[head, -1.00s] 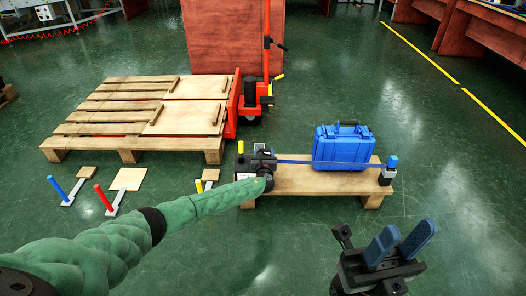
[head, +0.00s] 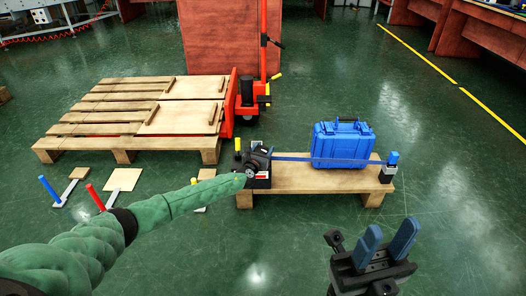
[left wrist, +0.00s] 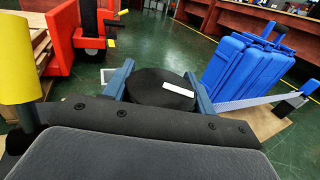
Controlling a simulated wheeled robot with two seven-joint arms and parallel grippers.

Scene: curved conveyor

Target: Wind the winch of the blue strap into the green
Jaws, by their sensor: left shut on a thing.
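The winch (head: 263,181) is a dark box with a yellow upright piece at the left end of a low wooden platform (head: 300,181). My left gripper (head: 257,160) is shut on the winch's round black knob (left wrist: 160,88), which has a white mark and sits between the fingers in the left wrist view. No green zone can be made out. My right gripper (head: 389,234) is open and empty, to the front right.
A large wooden pallet (head: 95,131) with a red lifter (head: 245,112) stands behind left. Levers with blue (head: 47,188) and red (head: 95,197) handles lie near small boards on the floor at left.

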